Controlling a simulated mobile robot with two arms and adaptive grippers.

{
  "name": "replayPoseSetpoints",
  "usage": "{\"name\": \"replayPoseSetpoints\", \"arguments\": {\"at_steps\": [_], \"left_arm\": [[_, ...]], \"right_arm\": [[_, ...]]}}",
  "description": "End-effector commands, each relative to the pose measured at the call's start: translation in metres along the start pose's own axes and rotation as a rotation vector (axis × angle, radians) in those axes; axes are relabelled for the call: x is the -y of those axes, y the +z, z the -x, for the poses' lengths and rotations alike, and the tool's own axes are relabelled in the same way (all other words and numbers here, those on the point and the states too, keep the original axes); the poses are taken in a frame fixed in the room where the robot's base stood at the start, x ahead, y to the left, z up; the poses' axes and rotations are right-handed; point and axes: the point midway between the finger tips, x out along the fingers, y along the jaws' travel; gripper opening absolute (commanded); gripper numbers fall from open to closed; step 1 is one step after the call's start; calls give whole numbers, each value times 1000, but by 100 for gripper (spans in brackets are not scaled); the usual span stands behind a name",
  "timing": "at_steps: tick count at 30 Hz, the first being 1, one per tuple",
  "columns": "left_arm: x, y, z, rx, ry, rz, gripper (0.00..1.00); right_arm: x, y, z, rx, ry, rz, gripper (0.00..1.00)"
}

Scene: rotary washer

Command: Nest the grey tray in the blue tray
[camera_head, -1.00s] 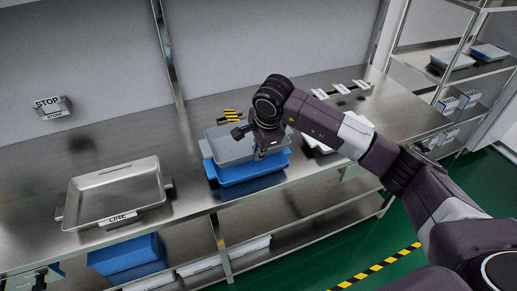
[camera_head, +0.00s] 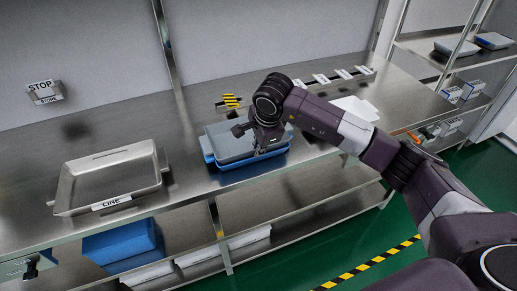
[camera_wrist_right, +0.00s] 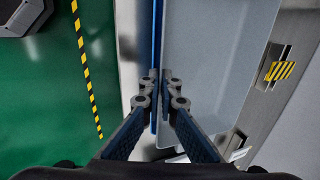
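The grey tray (camera_head: 228,142) sits low in the blue tray (camera_head: 250,162) on the steel bench, with only a strip of blue showing at the front and left. It looks roughly level and aligned. My right gripper (camera_head: 264,150) is at the front right edge of the grey tray. In the right wrist view, the fingers (camera_wrist_right: 160,88) are close together on either side of the grey tray's wall (camera_wrist_right: 200,60), with the blue rim (camera_wrist_right: 154,45) alongside. A dark part of my left gripper (camera_head: 31,268) shows at the lower left; its fingers are unclear.
A steel tray (camera_head: 110,180) stands on the bench to the left. A white tray (camera_head: 355,108) lies to the right, partly behind my arm. A striped marker (camera_head: 232,100) is behind the trays. A blue bin (camera_head: 122,243) is on the shelf below.

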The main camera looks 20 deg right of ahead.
Motion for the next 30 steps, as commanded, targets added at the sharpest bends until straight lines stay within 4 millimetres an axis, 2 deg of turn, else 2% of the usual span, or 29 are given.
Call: {"name": "replayPoseSetpoints", "arguments": {"at_steps": [6,12,13,22,26,30], "left_arm": [[1,0,0,-1,-1,0,40],[1,0,-1,-1,-1,0,40],[1,0,-1,-1,-1,0,40],[3,-2,0,-4,-4,-1,40],[2,-2,0,-4,-3,0,40],[1,-2,0,-3,-2,0,40]], "right_arm": [[-5,0,-5,-2,12,1,0],[-6,0,-6,-2,14,2,23],[-6,0,-6,-2,14,2,25],[-4,0,-3,-2,10,1,25],[-2,0,9,-1,6,2,25],[-1,0,36,-2,3,2,25]]}}
